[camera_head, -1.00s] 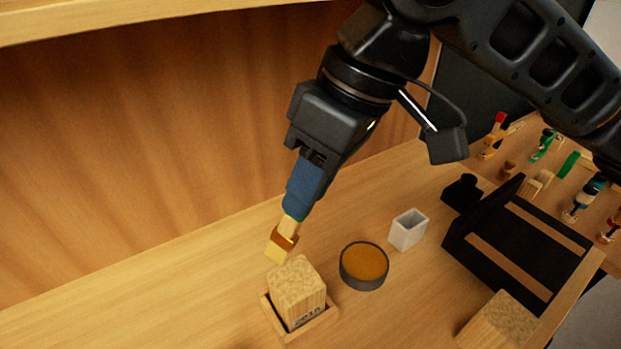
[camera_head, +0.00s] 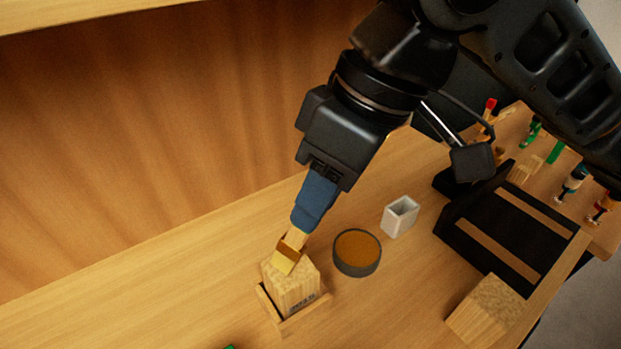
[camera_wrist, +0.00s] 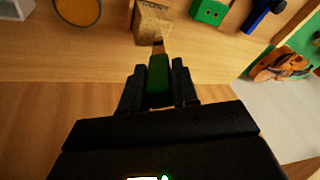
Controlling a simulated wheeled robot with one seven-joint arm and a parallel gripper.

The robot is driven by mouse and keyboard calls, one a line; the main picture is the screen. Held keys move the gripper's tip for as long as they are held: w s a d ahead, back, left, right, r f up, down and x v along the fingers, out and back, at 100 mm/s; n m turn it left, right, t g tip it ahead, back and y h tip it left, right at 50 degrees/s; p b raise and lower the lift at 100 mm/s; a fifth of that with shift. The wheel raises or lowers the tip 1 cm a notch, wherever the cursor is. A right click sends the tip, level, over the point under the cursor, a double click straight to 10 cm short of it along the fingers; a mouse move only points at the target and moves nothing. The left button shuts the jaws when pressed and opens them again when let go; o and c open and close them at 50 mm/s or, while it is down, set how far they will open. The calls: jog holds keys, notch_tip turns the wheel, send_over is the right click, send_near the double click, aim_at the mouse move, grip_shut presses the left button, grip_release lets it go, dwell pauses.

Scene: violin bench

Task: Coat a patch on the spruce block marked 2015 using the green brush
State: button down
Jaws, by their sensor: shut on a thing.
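The spruce block (camera_head: 291,291) stands upright in a low wooden holder (camera_head: 304,318). Its dark front mark is small and blurred now, but looked like 2015 a second ago. My gripper (camera_head: 314,199) is shut on the brush (camera_head: 287,259), which is tilted down with its pale bristles over the block's top face. I cannot tell whether the bristles press on it or hover just above. In the wrist view, the green brush handle (camera_wrist: 158,75) sits between my dark fingers, and the block (camera_wrist: 152,22) is beyond its tip. The handle is mostly hidden in the head view.
A round dark dish of amber-brown liquid (camera_head: 357,252) and a white square cup (camera_head: 400,216) stand right of the block. A black rack (camera_head: 500,235) and another pale wood block (camera_head: 486,311) are farther right. Green (camera_wrist: 210,12) and blue (camera_wrist: 262,15) items show in the wrist view.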

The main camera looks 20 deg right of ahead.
jog(key=shift+s+d+f+p, duration=0.15)
jog(key=shift+s+d+p, duration=0.9)
jog(key=shift+s+d, duration=0.45)
dwell(2.2)
jog(key=shift+a, duration=0.15)
notch_tip(320, 180, up, 6)
jog(key=p, duration=0.5)
jog(key=shift+p, duration=0.35)
